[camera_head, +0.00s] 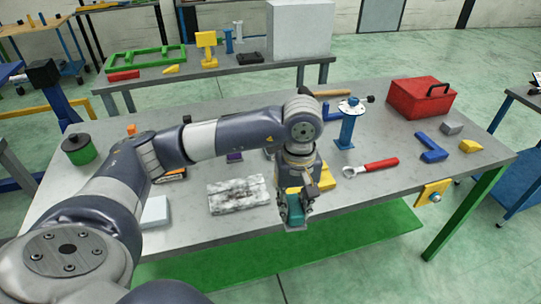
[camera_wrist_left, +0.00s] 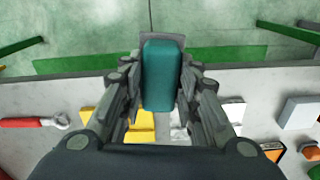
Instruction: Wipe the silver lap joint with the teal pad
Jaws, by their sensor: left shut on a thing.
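My left gripper (camera_head: 294,208) is shut on the teal pad (camera_head: 295,212), near the table's front edge. In the left wrist view the teal pad (camera_wrist_left: 161,75) stands upright between the two fingers. A grey plate edge (camera_wrist_left: 148,38) shows just beyond the pad; I cannot tell whether it belongs to the pad or to a piece under it. A silver-white, mottled flat plate (camera_head: 237,195), which may be the lap joint, lies on the table left of the gripper. No contact between pad and that plate shows. My right gripper is not in view.
Yellow blocks (camera_head: 325,179) lie right beside the gripper. A green canister (camera_head: 78,150) and white block (camera_head: 155,212) are to the left.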

